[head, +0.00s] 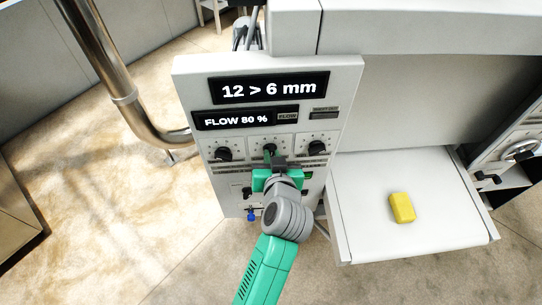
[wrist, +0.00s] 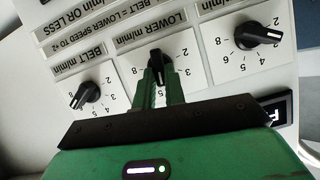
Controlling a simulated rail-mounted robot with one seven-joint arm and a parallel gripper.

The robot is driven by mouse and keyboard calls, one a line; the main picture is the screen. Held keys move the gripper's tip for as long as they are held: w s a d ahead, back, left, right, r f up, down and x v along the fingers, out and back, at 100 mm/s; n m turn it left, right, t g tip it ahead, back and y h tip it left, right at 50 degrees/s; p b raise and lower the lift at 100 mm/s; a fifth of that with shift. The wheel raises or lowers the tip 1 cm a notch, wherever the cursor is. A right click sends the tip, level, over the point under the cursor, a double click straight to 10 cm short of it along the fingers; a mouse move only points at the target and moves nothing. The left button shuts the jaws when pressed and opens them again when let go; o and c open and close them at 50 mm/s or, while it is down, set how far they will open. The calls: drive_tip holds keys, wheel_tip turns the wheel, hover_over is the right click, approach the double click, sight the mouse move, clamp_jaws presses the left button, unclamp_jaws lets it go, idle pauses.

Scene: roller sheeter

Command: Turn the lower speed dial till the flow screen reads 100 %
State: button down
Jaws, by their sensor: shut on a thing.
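The flow screen (head: 234,119) on the control panel reads FLOW 80 % in the head view. The lower speed dial (wrist: 158,62) is the black middle knob of three, marked LOWER m/min, upside down in the wrist view. My gripper (wrist: 160,78) has its green fingers shut on this dial, one on each side. In the head view my gripper (head: 270,158) reaches up to the panel and covers most of the dial. Part of the dial's scale is hidden by the fingers.
The belt dial (wrist: 88,93) and a third dial (wrist: 260,33) sit close on either side. A larger screen (head: 269,88) reads 12 > 6 mm. A blue knob (head: 251,216) is lower on the panel. A yellow block (head: 402,208) lies on the white tray (head: 365,180) at right.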

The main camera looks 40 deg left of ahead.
drive_tip(key=shift+w+d+m+g+y, duration=0.15)
drive_tip(key=shift+m+g+y, duration=0.2)
drive_tip(key=shift+m, duration=0.45)
drive_tip(key=c, duration=1.5)
unclamp_jaws()
drive_tip(key=shift+o, duration=0.2)
drive_tip(key=b+v, duration=0.1)
drive_tip(key=v, duration=0.6)
drive_tip(key=shift+d, duration=0.35)
drive_tip(key=shift+r, duration=0.15)
